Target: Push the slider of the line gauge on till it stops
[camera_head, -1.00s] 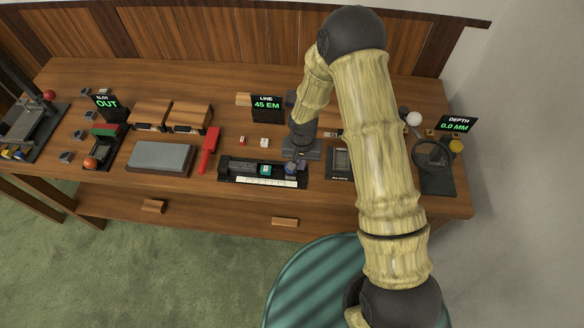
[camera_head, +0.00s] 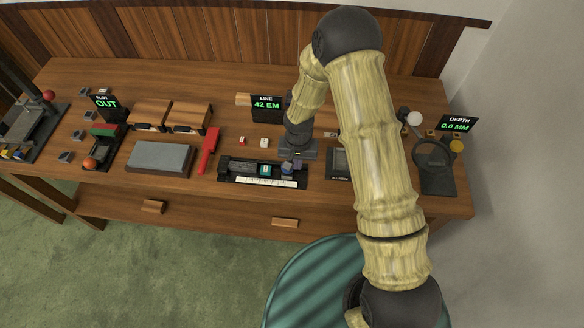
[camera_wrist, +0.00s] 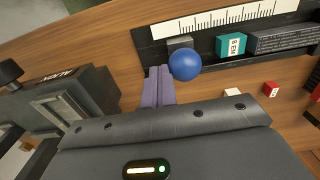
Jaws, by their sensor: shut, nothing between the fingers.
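The line gauge (camera_head: 232,180) is a dark tray with a white scale along its front, near the front edge of the bench. Its slider has a blue ball knob (camera_wrist: 185,63) at the right part of the tray in the head view. A teal block marked 8 EM (camera_head: 265,170) stands in the tray, left of the slider; in the wrist view it is on the slider's right (camera_wrist: 231,45). My gripper (camera_wrist: 162,75) is shut and empty, its purple fingertips beside the ball, on the side away from the teal block. They appear to touch it. The LINE display (camera_head: 266,106) reads 42 EM.
A red-handled tool (camera_head: 208,152) and a grey slab (camera_head: 160,157) lie left of the gauge. A dark device (camera_head: 338,163) stands close on its right. Small red and white blocks (camera_head: 264,142) lie behind it.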

